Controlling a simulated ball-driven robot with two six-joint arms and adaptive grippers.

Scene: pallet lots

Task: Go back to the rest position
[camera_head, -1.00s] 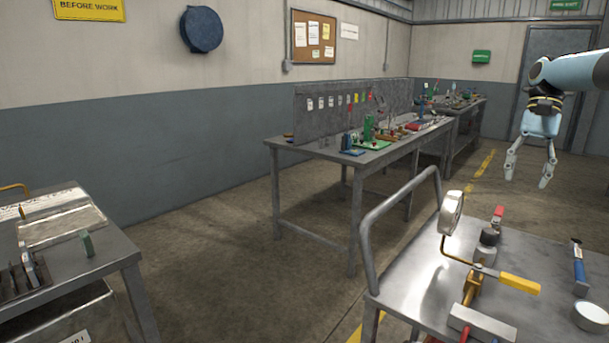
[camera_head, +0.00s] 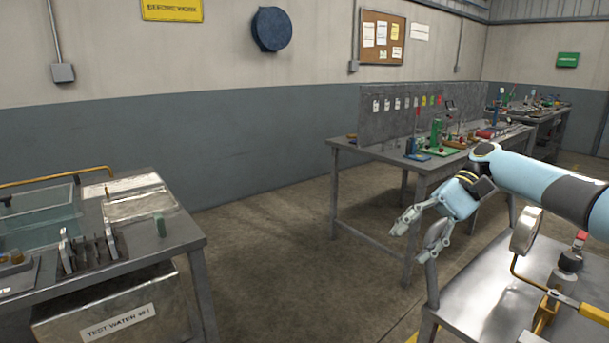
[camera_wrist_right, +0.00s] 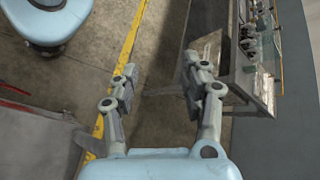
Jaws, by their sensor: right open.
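My right gripper (camera_head: 412,238) is open and empty in the head view. It hangs in the air in front of the far workbench's left legs, to the left of the metal cart. In the right wrist view its two fingers (camera_wrist_right: 163,90) are spread apart with only floor between them. My left gripper does not show in either view.
A metal cart (camera_head: 485,285) with a gauge (camera_head: 526,230) stands at the lower right. A bench (camera_head: 180,232) with a glass tank (camera_head: 38,218) is at the left. The far workbench (camera_head: 350,150) stands along the wall. Open floor (camera_head: 270,260) lies between them.

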